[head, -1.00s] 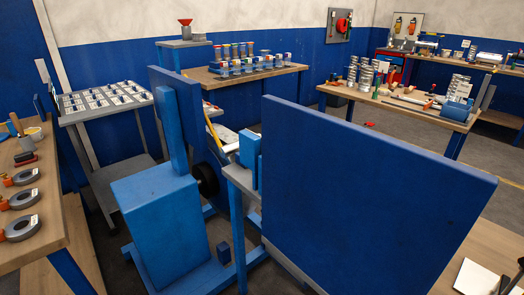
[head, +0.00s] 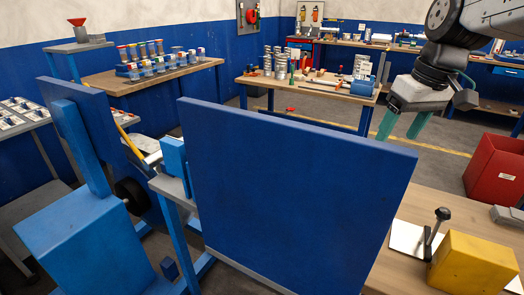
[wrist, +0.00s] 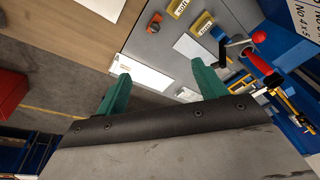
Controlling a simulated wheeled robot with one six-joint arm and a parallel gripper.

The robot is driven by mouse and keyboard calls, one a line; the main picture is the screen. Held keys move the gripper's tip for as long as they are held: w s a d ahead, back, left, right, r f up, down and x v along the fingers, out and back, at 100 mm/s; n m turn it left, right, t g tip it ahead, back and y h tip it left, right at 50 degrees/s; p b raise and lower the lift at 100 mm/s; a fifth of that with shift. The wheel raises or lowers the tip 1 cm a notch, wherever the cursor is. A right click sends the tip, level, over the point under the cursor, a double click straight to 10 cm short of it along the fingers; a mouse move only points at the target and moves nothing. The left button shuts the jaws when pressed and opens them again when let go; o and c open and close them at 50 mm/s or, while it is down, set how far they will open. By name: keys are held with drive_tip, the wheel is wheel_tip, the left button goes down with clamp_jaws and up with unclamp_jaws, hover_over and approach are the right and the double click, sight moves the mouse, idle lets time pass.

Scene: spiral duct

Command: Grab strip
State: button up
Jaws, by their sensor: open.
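My gripper (head: 401,127) is at the upper right of the head view, its two teal fingers pointing down beside the top right corner of a large blue panel (head: 290,190). In the wrist view my gripper (wrist: 163,78) is open, fingers wide apart with nothing held. A pale flat strip-like piece (wrist: 146,76) lies on a grey surface beyond the fingers, between them in the picture. I cannot tell whether it is the strip. A pale metal piece (head: 152,158) shows at the blue machine, partly hidden.
A yellow block (head: 472,264) and a black-knobbed lever (head: 436,225) stand on the wooden bench at the lower right. A red bin (head: 494,170) is on the floor. A red-knobbed lever (wrist: 258,37) and yellow pieces show in the wrist view. The blue panel blocks much of the view.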

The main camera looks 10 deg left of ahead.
drive_tip(key=w+a+f+n+y, duration=0.15)
drive_tip(key=w+a+f, duration=0.35)
drive_tip(key=w, duration=0.6)
drive_tip(key=w+a+f+n, duration=0.3)
drive_tip(key=w+a, duration=0.4)
drive_tip(key=w, duration=0.4)
drive_tip(key=w+a+f+n, duration=0.1)
drive_tip(key=w+a+f, duration=0.2)
drive_tip(key=f, duration=0.1)
drive_tip(key=w+a+f+n, duration=0.1)
drive_tip(key=w+a+f, duration=0.2)
drive_tip(key=w+f, duration=0.1)
drive_tip(key=w+a+f+n+y, duration=0.1)
drive_tip(key=w+a+f, duration=0.2)
drive_tip(key=a+f, duration=0.1)
drive_tip(key=shift+w+f+n, duration=0.3)
drive_tip(key=shift+f+n, duration=0.05)
drive_tip(key=shift+f, duration=0.55)
drive_tip(key=x, duration=0.6)
drive_tip(key=shift+s+d, duration=0.1)
drive_tip(key=c, duration=1.2)
